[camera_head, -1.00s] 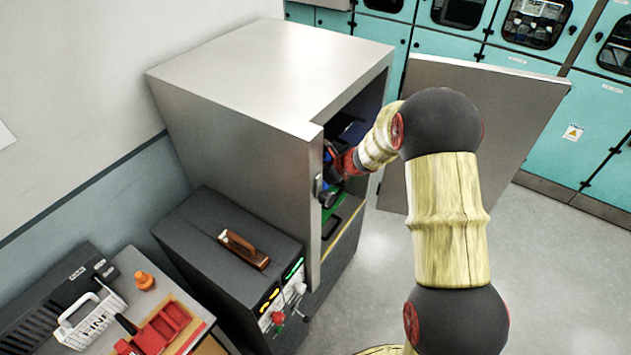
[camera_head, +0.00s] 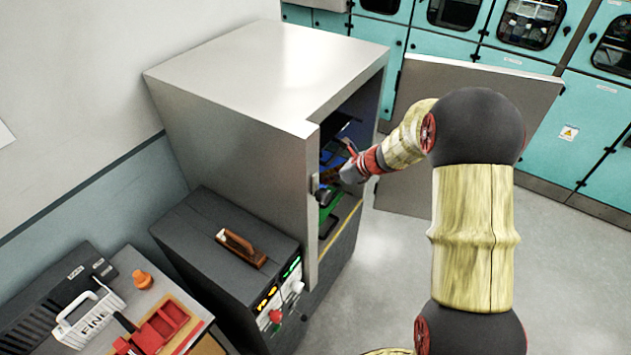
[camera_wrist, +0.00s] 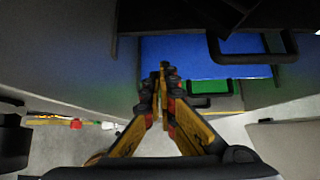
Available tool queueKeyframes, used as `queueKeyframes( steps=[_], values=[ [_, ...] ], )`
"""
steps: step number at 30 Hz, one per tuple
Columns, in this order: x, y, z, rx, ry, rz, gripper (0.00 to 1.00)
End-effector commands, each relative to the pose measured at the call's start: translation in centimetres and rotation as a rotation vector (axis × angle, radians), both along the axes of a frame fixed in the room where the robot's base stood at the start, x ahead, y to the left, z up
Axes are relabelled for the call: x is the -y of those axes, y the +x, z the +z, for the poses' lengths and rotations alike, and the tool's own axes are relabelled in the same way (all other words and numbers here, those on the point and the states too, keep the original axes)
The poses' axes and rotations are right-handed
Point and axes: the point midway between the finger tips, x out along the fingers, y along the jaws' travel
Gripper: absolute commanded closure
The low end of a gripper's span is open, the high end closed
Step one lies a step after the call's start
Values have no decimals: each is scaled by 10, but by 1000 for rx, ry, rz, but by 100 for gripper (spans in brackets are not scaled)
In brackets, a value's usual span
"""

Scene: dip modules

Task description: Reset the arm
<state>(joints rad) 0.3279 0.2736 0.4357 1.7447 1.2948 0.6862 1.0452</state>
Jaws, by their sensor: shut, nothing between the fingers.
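My gripper (camera_wrist: 163,75) shows in the wrist view with its yellow and dark fingers together and nothing between the tips. In the head view my gripper (camera_head: 343,172) is at the open front of the grey metal cabinet (camera_head: 255,75), partly hidden by my wrist and the cabinet edge. My arm is bent, with its elbow in front of the open cabinet door (camera_head: 545,105). In the wrist view a blue surface (camera_wrist: 190,58) and a green piece with a black handle (camera_wrist: 210,87) lie beyond the fingertips.
The cabinet's side wall and open door flank my arm. A dark unit with a brown handle (camera_head: 240,248) stands at the lower left. A bench beside it holds a red tray (camera_head: 162,328) and an orange knob (camera_head: 142,280). Open floor (camera_head: 565,255) lies to the right.

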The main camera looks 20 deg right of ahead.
Motion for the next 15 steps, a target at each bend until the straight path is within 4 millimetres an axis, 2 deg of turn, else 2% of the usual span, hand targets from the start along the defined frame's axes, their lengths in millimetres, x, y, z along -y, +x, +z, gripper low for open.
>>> queueKeyframes(
  steps=[1, 6, 15],
  values=[
    [6, -5, 9, 3, -2, -1, 100],
    [17, -19, 26, 2, -1, -1, 100],
    [23, -26, 35, 0, -1, 1, 100]
  ],
)
